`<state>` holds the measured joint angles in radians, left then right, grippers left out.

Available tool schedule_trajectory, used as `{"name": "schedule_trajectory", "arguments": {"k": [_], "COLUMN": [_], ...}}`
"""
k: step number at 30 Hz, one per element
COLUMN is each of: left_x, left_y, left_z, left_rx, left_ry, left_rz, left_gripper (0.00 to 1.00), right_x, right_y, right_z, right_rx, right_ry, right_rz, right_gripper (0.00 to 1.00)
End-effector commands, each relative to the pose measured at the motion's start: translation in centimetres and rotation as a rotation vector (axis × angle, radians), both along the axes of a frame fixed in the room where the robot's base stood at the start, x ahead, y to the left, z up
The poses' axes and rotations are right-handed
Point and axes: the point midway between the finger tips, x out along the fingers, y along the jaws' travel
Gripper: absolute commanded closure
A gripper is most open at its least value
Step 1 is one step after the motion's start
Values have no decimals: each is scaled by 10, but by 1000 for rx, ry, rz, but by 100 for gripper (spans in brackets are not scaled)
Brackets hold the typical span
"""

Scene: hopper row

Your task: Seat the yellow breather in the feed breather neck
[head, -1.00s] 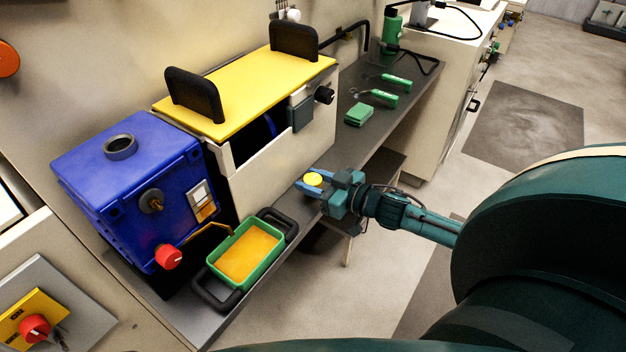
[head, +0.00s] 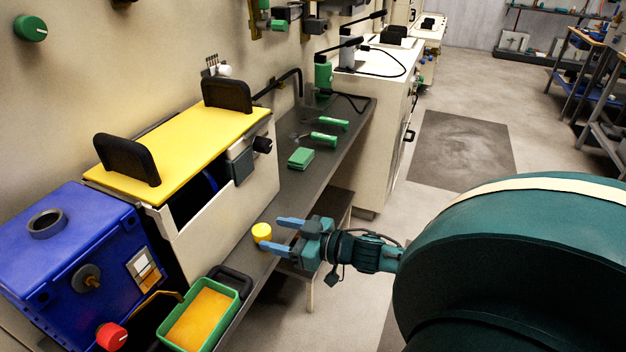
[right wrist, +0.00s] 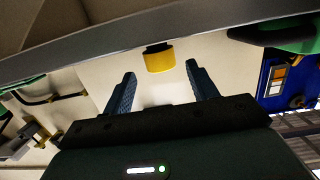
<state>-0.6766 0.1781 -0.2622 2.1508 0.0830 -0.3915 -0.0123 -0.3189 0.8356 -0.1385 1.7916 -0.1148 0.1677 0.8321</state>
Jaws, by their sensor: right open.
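The yellow breather (head: 262,232), a short round cap, is on the front part of the dark bench right of the green tray. My right gripper (head: 271,232) is open and empty, its two blue fingers pointing at the breather from the right. In the right wrist view the breather (right wrist: 159,59) sits just beyond the fingertips (right wrist: 161,70), lined up with the gap, with a dark part at its base. A grey ring-shaped neck (head: 47,223) stands on top of the blue box (head: 70,250); its opening looks empty. My left gripper is not in view.
A green tray (head: 238,287) with orange content and black handles lies at the bench front. A cream hopper with a yellow lid (head: 180,138) and black handles stands behind. A green block (head: 301,158) and green-handled tools lie farther along the bench (head: 305,195).

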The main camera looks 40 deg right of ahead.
Motion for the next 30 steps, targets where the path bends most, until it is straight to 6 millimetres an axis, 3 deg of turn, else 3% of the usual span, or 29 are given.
{"name": "schedule_trajectory", "arguments": {"k": [12, 23, 26, 30], "left_x": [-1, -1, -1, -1], "left_y": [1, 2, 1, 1], "left_z": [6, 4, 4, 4], "left_rx": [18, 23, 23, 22], "left_ry": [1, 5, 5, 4], "left_rz": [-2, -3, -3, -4], "left_gripper": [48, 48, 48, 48], "right_x": [-62, -77, -80, -98], "right_y": [-26, -32, -27, 10], "right_z": [11, 14, 8, -27], "right_rx": [0, 1, 2, -5], "right_ry": [4, 0, 10, 82], "right_rz": [0, -1, -15, -94], "right_gripper": [42, 42, 42, 42]}}
